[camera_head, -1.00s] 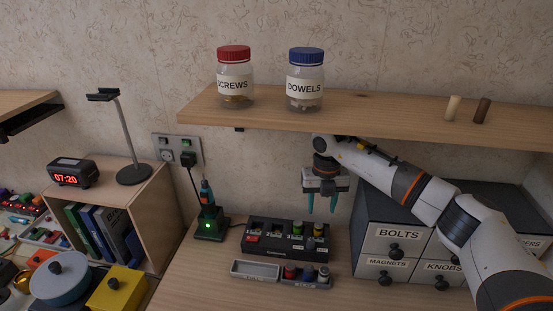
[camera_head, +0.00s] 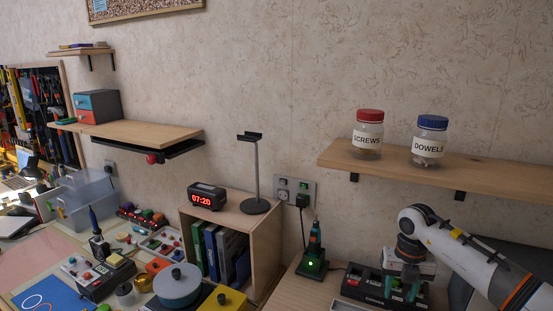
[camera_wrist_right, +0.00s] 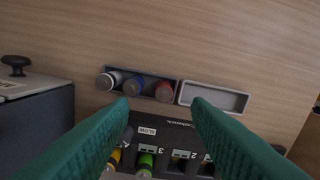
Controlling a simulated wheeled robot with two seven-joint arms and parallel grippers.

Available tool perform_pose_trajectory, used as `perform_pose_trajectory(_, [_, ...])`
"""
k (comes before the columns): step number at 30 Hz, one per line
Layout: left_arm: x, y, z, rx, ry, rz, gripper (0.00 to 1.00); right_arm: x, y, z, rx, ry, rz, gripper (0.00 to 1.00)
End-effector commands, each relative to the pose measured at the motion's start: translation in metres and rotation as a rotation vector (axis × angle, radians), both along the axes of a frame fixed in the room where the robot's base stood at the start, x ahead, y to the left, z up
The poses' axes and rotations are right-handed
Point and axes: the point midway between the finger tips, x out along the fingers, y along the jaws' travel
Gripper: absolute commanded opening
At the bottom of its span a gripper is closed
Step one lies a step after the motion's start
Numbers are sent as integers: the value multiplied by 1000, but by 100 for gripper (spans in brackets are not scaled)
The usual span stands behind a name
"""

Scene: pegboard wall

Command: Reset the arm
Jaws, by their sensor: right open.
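My right gripper (camera_head: 403,284) is in the lower right of the head view, under the wooden shelf, with its teal fingers pointing down. In the right wrist view its two fingers (camera_wrist_right: 160,115) stand wide apart with nothing between them. They are above a black charger (camera_wrist_right: 180,140) that holds several coloured cells; the charger (camera_head: 362,284) also shows in the head view, partly hidden by the gripper. My left gripper is not in view.
A shelf (camera_head: 480,172) with a SCREWS jar (camera_head: 368,135) and a DOWELS jar (camera_head: 429,142) hangs above my right arm. A grey tray (camera_wrist_right: 213,97) and several capped cylinders (camera_wrist_right: 134,86) lie beside the charger.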

Motion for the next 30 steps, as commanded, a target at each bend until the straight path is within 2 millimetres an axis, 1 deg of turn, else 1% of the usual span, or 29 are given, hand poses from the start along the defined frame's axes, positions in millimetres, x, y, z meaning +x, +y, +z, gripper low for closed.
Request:
perform_pose_trajectory(1, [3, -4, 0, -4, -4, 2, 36, 0, 6, -3, 19, -5, 11, 45])
perform_pose_trajectory(5, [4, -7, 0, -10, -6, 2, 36, -1, 25, -10, 80, -22, 43, 45])
perform_pose_trajectory(10, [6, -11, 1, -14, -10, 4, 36, -2, 54, -20, 178, -51, 88, 45])
perform_pose_trajectory(13, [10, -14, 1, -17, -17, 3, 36, -5, 80, -26, 262, -74, 121, 45])
perform_pose_trajectory(17, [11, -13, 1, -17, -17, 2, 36, -11, 122, -32, 414, -116, 165, 45])
perform_pose_trajectory(20, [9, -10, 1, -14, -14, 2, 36, -19, 162, -33, 568, -157, 192, 45])
perform_pose_trajectory(22, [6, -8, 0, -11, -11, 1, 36, -28, 196, -29, 711, -194, 201, 45])
perform_pose_trajectory(23, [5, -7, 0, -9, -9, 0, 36, -33, 213, -25, 789, -215, 200, 45])
perform_pose_trajectory(24, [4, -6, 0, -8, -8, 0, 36, -41, 236, -17, 905, -245, 188, 45])
perform_pose_trajectory(25, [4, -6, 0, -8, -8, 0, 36, -47, 254, -9, 1004, -271, 170, 45])
perform_pose_trajectory(26, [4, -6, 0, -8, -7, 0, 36, -52, 269, 1, 1108, -302, 140, 45])
perform_pose_trajectory(27, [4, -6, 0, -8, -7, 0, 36, -59, 285, 17, 1243, -344, 85, 45])
perform_pose_trajectory(28, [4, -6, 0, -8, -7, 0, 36, -62, 293, 30, 1340, -376, 33, 45])
perform_pose_trajectory(30, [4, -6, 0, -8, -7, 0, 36, -66, 300, 58, 1540, -447, -126, 45])
